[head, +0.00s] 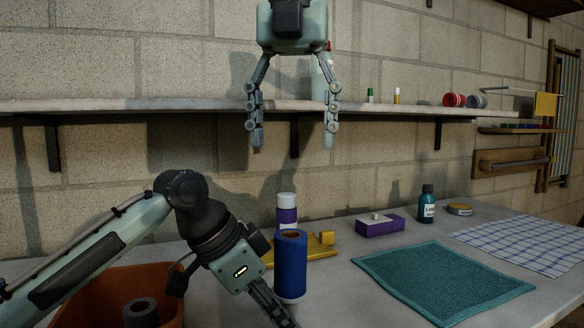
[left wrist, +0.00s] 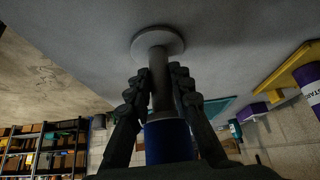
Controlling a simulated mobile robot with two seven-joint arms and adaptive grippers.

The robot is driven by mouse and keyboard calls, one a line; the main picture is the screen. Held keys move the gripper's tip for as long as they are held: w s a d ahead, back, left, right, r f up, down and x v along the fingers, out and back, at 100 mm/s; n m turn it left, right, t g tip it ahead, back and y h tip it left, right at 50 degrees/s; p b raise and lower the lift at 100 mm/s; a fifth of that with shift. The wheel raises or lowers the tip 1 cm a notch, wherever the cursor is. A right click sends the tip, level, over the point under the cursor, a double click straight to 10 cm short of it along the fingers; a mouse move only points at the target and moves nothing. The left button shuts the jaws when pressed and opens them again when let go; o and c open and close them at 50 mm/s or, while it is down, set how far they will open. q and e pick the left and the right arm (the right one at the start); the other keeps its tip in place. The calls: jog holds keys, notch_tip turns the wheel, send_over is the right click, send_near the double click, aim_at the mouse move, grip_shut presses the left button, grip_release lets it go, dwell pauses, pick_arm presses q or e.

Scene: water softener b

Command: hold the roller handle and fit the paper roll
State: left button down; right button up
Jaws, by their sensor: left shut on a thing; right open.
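A blue roll (head: 290,268) stands upright near the front of the table, with a dark round top. In the left wrist view its blue end (left wrist: 167,142) lies beyond a dark grey handle (left wrist: 159,75) with a pale disc (left wrist: 148,44) at its other end, by the table surface. My left gripper (head: 277,308) is shut on this handle, its fingers (left wrist: 158,88) on either side. A grey roll (head: 141,312) with a hole is in the orange bin (head: 100,275). I cannot tell which roll is the paper roll. My right gripper (head: 292,143) is open and empty, high above the blue roll.
A wall shelf (head: 200,105) runs behind my right gripper. A purple-and-white bottle (head: 287,210) and a yellow object (head: 322,246) stand close behind the blue roll. A purple box (head: 380,225) and teal mat (head: 440,280) lie to the right.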

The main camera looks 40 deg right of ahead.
aim_at(290, 263)
pick_arm(q)
jog(key=c, duration=1.3)
grip_release()
jog(key=v, duration=1.2)
